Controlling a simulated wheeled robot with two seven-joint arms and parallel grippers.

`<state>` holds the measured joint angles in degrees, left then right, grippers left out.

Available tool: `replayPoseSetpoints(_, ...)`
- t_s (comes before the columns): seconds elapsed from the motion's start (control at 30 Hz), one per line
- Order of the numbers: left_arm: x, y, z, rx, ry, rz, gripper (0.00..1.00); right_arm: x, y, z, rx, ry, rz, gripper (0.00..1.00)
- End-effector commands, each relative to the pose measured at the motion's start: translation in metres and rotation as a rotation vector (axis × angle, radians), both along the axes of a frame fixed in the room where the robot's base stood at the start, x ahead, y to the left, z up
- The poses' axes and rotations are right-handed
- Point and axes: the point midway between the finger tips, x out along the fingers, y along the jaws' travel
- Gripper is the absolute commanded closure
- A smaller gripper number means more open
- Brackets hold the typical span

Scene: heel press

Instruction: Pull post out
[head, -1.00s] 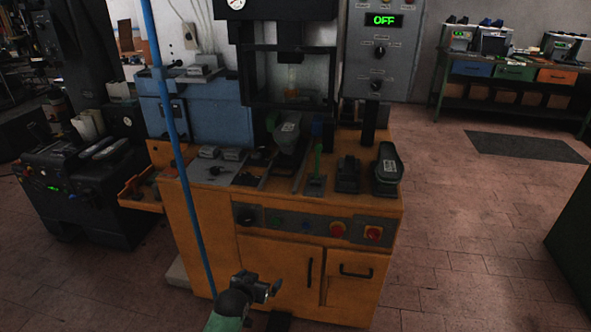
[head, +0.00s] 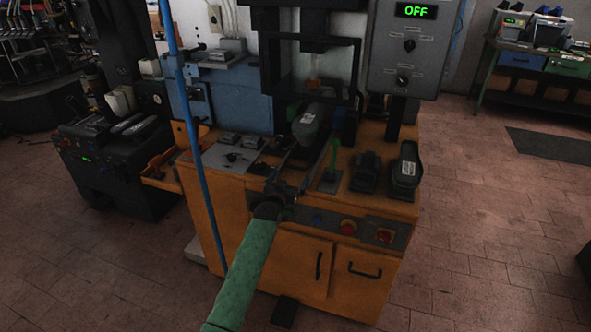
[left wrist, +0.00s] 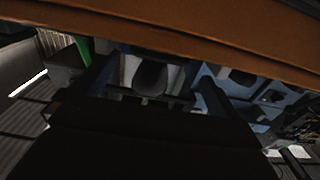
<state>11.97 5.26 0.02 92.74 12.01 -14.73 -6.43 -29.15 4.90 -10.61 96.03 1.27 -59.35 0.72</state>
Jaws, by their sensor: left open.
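A grey shoe-shaped piece (head: 307,125) stands under the press frame, on the orange cabinet's top; I take it to be on the post, but its support is mostly hidden. A green lever (head: 331,160) stands to its right. My left gripper (head: 284,188) is at the cabinet's front edge, in front of and below the grey piece, apart from it as far as I can tell. In the left wrist view its two dark fingers (left wrist: 152,92) are spread, with a dark rounded part (left wrist: 150,78) seen between them. My right gripper is not in view.
The orange cabinet (head: 225,222) carries a black press frame (head: 268,85) and a control box (head: 412,45) reading OFF. Dark shoe-like pedals (head: 405,172) sit at the right of its top. A blue pole (head: 193,135) stands at left. Floor at right is clear.

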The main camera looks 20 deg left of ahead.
Motion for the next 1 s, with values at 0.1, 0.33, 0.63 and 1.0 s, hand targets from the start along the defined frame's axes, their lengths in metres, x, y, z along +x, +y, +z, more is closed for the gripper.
replayPoseSetpoints(0.1, 0.019, -0.001, 0.003, 0.0, 0.001, 0.0, 0.0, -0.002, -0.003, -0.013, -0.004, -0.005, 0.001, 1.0)
replayPoseSetpoints(0.33, 0.047, -0.002, 0.002, 0.002, 0.001, -0.001, 0.0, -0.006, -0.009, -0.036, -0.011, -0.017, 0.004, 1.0)
replayPoseSetpoints(0.63, 0.058, -0.002, 0.0, 0.001, 0.001, -0.001, 0.0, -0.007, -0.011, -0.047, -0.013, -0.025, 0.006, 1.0)
replayPoseSetpoints(1.0, 0.058, -0.003, 0.0, 0.001, 0.001, -0.001, 0.35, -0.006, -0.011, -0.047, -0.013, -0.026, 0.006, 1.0)
